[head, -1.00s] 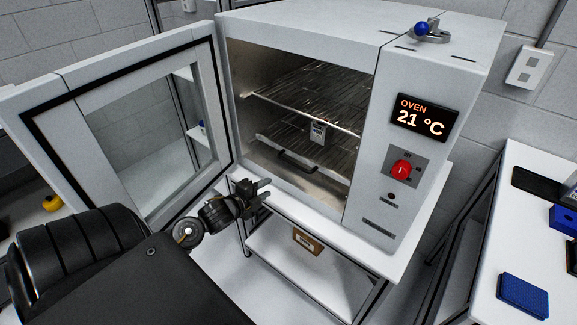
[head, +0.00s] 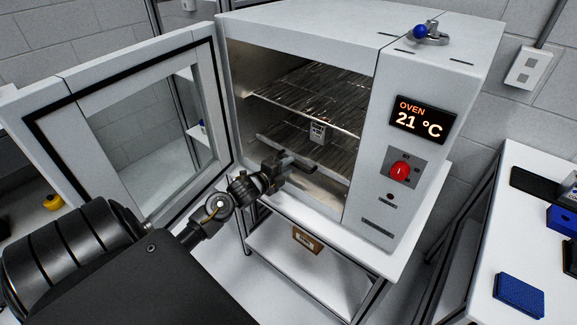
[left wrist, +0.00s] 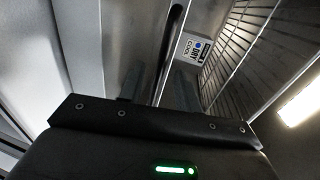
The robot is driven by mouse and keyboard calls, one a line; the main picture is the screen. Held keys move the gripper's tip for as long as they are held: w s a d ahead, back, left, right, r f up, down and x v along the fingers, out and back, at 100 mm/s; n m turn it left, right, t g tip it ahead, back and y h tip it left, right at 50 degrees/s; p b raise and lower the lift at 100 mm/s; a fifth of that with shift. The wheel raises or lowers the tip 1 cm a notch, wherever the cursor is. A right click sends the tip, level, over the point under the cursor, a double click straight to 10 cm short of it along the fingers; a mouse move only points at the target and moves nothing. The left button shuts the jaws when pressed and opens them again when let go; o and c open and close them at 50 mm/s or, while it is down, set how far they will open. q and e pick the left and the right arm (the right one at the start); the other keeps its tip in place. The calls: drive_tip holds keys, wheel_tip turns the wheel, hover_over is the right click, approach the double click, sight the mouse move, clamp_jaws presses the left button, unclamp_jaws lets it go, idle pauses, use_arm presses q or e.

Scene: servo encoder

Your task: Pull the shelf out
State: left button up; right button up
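The oven (head: 300,35) stands open, with an upper wire shelf (head: 300,92) and a lower wire shelf (head: 335,160) inside. A small label (head: 317,132) sits by the lower shelf and reads "DRY COOL" in the left wrist view (left wrist: 193,50). My left gripper (head: 302,160) is at the oven opening, at the front of the lower shelf, covering its dark handle in the head view. In the left wrist view its two fingers (left wrist: 157,88) are apart, with a dark bar (left wrist: 174,45) ahead of the gap between them. Contact cannot be told. My right gripper is out of view.
The oven door (head: 130,120) is swung open to the left, beside my left arm. A table (head: 480,270) with blue items stands at the right.

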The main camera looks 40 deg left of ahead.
use_arm(q)
drive_tip(key=shift+w+f, duration=0.1)
drive_tip(key=shift+w, duration=0.35)
clamp_jaws()
